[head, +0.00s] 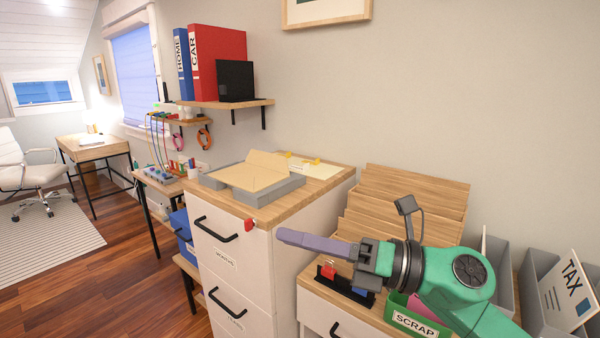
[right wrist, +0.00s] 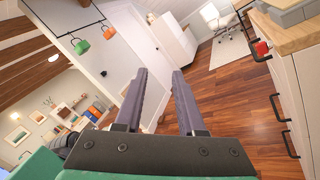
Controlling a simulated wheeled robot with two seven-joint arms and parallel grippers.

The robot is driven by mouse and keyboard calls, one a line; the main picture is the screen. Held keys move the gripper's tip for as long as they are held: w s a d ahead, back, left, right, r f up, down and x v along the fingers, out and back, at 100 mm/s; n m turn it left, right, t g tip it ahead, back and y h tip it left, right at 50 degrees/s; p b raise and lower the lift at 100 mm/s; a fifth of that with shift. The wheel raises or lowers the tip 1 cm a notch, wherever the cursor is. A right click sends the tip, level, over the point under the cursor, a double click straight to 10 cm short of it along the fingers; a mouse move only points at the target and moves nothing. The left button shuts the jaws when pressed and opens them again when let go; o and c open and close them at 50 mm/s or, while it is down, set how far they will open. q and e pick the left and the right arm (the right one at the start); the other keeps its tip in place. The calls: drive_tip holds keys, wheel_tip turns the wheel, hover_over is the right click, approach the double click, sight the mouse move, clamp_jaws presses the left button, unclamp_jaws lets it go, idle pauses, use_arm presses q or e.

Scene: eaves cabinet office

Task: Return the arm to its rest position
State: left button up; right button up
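My right arm, green with a dark wrist, comes in from the lower right in the head view. Its right gripper (head: 284,238) points left, in front of the white cabinet's right side and near its top corner. In the right wrist view the two purple-grey fingers of the right gripper (right wrist: 159,74) stand apart with nothing between them, so it is open and empty. My left arm and left gripper are not in view.
The white drawer cabinet (head: 235,262) has black handles and a red knob (head: 249,224) close to the fingertips. A grey tray (head: 222,187) with a tan folder lies on top.

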drive_tip(key=w+d+m+t+h, duration=0.5)
drive_tip(key=w+d+m+t, duration=0.25)
drive_tip(key=m+t, duration=0.85)
drive_tip(key=d+f+m+g+h, duration=0.3)
drive_tip(key=d+f+m+h, duration=0.3)
drive_tip(key=f+m, duration=0.35)
drive_tip(key=d+f+m+g+h, duration=0.3)
drive_tip(key=d+f+m+h, duration=0.4)
drive_tip(key=f+m, duration=0.25)
drive_tip(key=s+d+f+m+g, duration=0.1)
drive_tip(key=s+f+m+g, duration=0.2)
drive_tip(key=s+f+g, duration=0.5)
drive_tip(key=s+d+f+m+g, duration=0.2)
drive_tip(key=s+f+g, duration=0.1)
drive_tip(key=s+f, duration=0.95)
wheel_tip(320, 180, down, 21)
drive_tip(key=s+g+p, duration=0.1)
drive_tip(key=s+g, duration=0.1)
drive_tip(key=s+d+f+g+p, duration=0.1)
drive_tip(key=s+d+f, duration=0.1)
drive_tip(key=s+f, duration=1.2)
drive_tip(key=s, duration=0.3)
drive_tip(key=shift+d+f, duration=0.2)
drive_tip(key=shift+f, duration=0.2)
